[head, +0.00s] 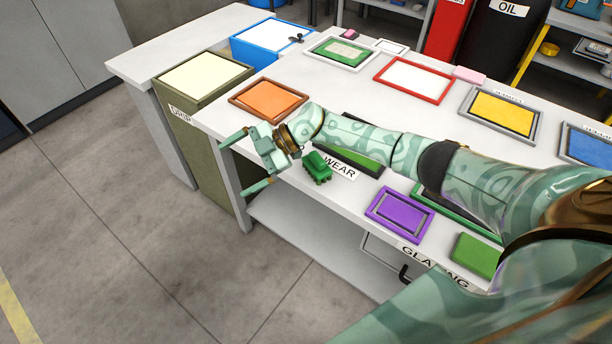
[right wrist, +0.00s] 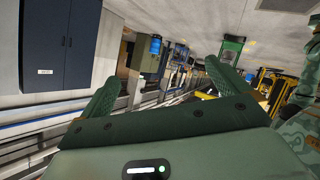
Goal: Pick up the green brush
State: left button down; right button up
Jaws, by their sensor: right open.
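The green brush (head: 317,167) lies at the front edge of the white table, beside the WEAR label, in the head view. My right gripper (head: 246,163) is open and empty. It is to the left of the brush, out past the table's front edge, with its fingers pointing left, away from the brush. In the right wrist view my right gripper (right wrist: 165,88) has its fingers wide apart with nothing between them, and the brush is not seen there. My left gripper is not in view.
The white table (head: 345,92) holds an orange tray (head: 268,100), a purple tray (head: 400,214), a red-framed tray (head: 413,80) and a green block (head: 475,256). An olive bin (head: 205,135) and a blue bin (head: 265,42) stand at the left. My right arm crosses over the tabletop.

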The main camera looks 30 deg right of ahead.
jog(key=d+r+n+g+h+b, duration=0.1)
jog(key=d+r+g+h+b, duration=0.25)
jog(key=d+h, duration=0.45)
jog(key=m+h+b, duration=0.3)
jog(key=m+h, duration=0.1)
jog(key=h, duration=0.1)
send_near(318, 157)
jog(key=shift+t, duration=0.25)
jog(key=f+b, duration=0.1)
jog(key=f, duration=0.1)
jog(key=f+b, duration=0.2)
jog(key=f, duration=0.1)
jog(key=shift+s+d+f, duration=0.1)
jog(key=shift+s, duration=0.1)
notch_tip(318, 157, down, 6)
jog(key=b, duration=0.3)
jog(key=shift+w, duration=0.1)
jog(key=shift+r, duration=0.2)
jog(key=shift+c, duration=0.7)
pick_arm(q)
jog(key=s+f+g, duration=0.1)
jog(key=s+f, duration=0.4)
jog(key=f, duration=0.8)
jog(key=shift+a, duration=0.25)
pick_arm(e)
jog(key=c, duration=0.9)
